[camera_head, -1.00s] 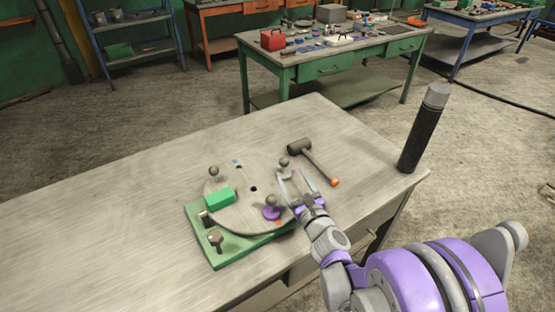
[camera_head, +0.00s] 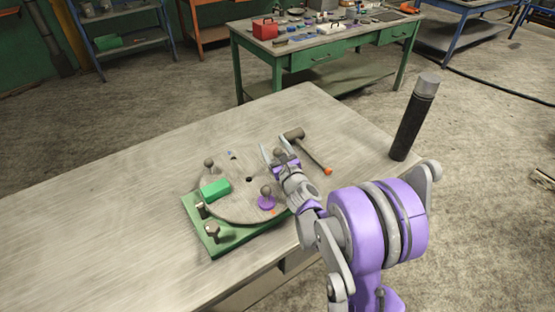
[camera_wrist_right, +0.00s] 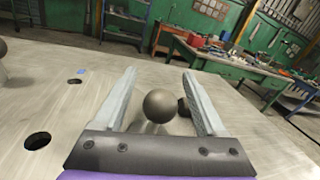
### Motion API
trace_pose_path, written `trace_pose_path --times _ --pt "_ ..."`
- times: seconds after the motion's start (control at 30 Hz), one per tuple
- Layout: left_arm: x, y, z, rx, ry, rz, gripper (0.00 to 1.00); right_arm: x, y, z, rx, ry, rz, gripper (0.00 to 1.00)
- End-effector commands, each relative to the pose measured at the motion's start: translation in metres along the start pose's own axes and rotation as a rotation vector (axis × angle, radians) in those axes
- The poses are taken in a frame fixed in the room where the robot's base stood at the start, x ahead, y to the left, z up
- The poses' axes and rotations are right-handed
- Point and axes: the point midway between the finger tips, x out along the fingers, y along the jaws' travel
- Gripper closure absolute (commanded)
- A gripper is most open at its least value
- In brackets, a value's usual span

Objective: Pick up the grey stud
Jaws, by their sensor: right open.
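A grey ball-topped stud (camera_head: 279,153) stands at the far right edge of a round grey disc (camera_head: 238,207). In the right wrist view the stud's ball (camera_wrist_right: 160,105) sits between the two fingers, with clear room on both sides. My right gripper (camera_head: 273,147) is open, around the stud, and I see no finger touching it. The gripper hides the stud's lower part in the head view. Other ball-topped studs stand on the disc at the back left (camera_head: 209,163) and on a purple base at the front (camera_head: 266,191). My left gripper is not in view.
The disc lies on a green plate (camera_head: 205,243), with a green block (camera_head: 215,189) on it. A black cylinder (camera_head: 410,125) stands at the table's right end. The table (camera_head: 90,210) is clear on the left.

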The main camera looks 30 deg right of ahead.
Motion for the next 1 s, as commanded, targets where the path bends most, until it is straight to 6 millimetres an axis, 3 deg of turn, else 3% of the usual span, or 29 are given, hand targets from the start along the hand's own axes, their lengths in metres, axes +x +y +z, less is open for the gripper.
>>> trace_pose_path --times 0.17,0.57,0.87,1.0 --pt "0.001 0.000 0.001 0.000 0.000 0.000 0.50 -0.001 0.000 -0.001 0.000 0.000 0.000 0.28" --pt "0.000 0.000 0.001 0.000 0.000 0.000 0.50 -0.001 0.000 -0.001 0.000 0.000 0.000 1.00" --pt "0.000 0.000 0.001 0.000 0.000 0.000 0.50 -0.001 0.000 0.000 0.000 0.000 0.000 1.00" --pt "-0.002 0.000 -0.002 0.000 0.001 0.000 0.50 -0.001 -0.002 0.010 0.001 -0.001 0.000 1.00"
